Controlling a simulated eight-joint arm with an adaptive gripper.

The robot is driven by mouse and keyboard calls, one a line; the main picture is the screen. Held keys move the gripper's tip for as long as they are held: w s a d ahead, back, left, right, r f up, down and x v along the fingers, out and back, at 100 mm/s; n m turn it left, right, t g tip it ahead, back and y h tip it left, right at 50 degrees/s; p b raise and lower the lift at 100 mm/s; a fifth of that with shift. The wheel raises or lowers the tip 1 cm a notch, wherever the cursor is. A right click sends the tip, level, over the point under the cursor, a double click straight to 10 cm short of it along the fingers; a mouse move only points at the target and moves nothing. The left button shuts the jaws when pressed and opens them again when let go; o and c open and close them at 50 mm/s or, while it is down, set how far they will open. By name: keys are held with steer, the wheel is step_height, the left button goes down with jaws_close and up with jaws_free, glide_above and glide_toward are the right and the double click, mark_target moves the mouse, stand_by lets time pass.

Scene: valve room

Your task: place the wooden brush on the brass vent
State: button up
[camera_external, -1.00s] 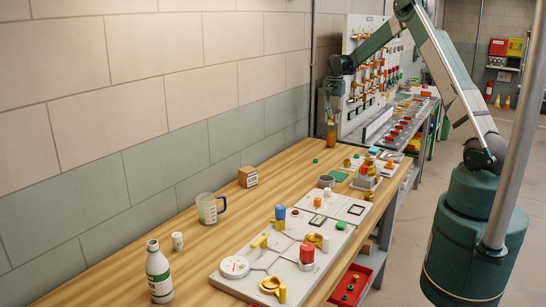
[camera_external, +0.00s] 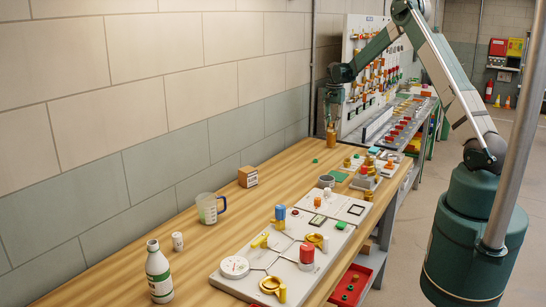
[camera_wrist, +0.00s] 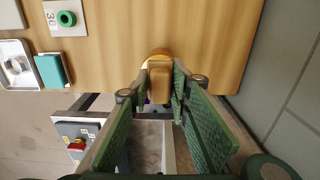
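The wooden brush (camera_external: 331,138) is upright at the far end of the wooden table, close to the wall. My gripper (camera_external: 332,122) is above it, pointing down. In the wrist view the brush (camera_wrist: 160,78) sits between the green fingertips, which appear to press on both its sides. Whether its lower end touches the table is hard to tell. Two round brass pieces lie on the pale board: one at its middle (camera_external: 315,240) and one at its near edge (camera_external: 270,285). I cannot tell which is the brass vent.
A measuring jug (camera_external: 208,208), a white bottle (camera_external: 158,272) and a small box (camera_external: 248,176) stand on the left of the table. The pale board (camera_external: 262,262) carries several fittings. A red tray (camera_external: 352,284) is below the right edge.

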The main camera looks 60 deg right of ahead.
steer(key=o, duration=0.4)
steer(key=shift+r, duration=0.15)
step_height(320, 180, up, 12)
stand_by(0.7)
stand_by(0.5)
